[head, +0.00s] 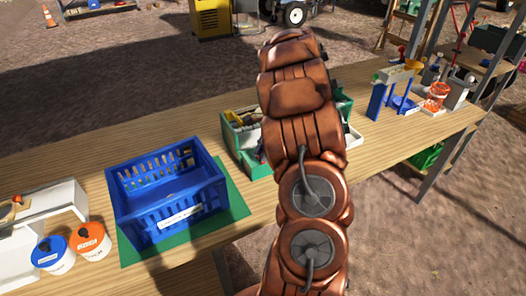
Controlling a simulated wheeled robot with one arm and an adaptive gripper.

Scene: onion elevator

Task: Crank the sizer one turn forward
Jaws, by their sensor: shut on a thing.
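My copper-coloured arm (302,125) rises through the middle of the head view, over the table. My gripper is not visible; the arm hides whatever lies behind it. I cannot tell for certain which device is the sizer, and no crank shows clearly. A white and grey device (45,203) stands at the left edge, partly cut off, with a small orange-brown thing on it. A blue-legged device with a pale top (393,76) stands at the right part of the table.
A blue crate (170,213) sits on a green mat (236,203) on the wooden table (95,150). A green tool box (240,150) is partly behind my arm. An orange-red container (436,94) stands at right.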

